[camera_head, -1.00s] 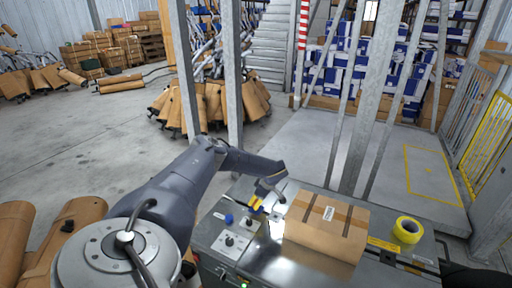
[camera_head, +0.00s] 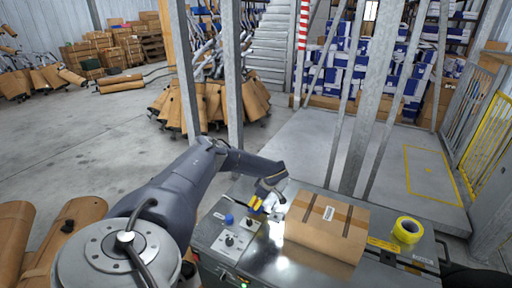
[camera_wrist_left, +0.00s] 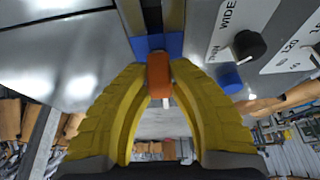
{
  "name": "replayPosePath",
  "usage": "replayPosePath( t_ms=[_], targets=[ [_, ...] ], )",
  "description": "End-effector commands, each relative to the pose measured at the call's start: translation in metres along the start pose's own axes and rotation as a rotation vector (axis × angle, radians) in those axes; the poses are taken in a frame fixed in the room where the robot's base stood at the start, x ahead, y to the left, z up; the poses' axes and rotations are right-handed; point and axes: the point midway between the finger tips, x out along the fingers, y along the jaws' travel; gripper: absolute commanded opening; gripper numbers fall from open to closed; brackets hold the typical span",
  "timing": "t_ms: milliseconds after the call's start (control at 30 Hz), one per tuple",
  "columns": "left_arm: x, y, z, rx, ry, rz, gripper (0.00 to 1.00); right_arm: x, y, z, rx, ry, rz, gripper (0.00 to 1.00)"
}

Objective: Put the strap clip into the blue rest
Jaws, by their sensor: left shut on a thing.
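My left gripper (camera_head: 262,208) is low over the grey machine top, between the control panel and the cardboard-wrapped box. In the left wrist view, its yellow fingers (camera_wrist_left: 158,82) are closed on a small orange-brown piece, which I take to be the strap clip (camera_wrist_left: 158,72). A pale stub shows below the clip. The blue rest (camera_wrist_left: 150,44) lies just beyond the clip in that view. The two look very close or touching; I cannot tell whether the clip is inside it. In the head view I cannot make out clip or rest. My right gripper is not in view.
The wrapped brown box (camera_head: 325,228) stands close to the right of the gripper. A blue button (camera_head: 229,219) and black knobs (camera_head: 230,241) stick up from the panel at left. A yellow tape roll (camera_head: 406,230) lies at the right end.

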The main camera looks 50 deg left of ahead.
Motion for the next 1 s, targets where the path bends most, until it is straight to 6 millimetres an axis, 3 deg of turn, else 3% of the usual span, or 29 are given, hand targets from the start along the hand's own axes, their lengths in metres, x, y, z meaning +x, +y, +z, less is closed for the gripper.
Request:
replayPosePath(
  t_ms=[333, 367, 567, 833, 1000],
  targets=[
    [0.006, 0.000, 0.002, 0.000, 0.000, 0.000, 0.00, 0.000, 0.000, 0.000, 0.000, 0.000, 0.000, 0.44],
    [0.005, 0.000, 0.002, 0.000, 0.000, 0.000, 0.24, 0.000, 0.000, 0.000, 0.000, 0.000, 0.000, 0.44],
    [0.005, 0.000, 0.002, 0.000, 0.000, 0.000, 0.46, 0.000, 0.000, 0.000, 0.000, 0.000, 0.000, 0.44],
    [0.004, 0.000, 0.002, 0.000, 0.000, 0.000, 0.46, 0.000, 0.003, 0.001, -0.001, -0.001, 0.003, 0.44],
    [-0.011, 0.001, 0.002, 0.000, -0.001, 0.002, 0.46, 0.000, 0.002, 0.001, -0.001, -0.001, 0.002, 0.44]
  ],
)
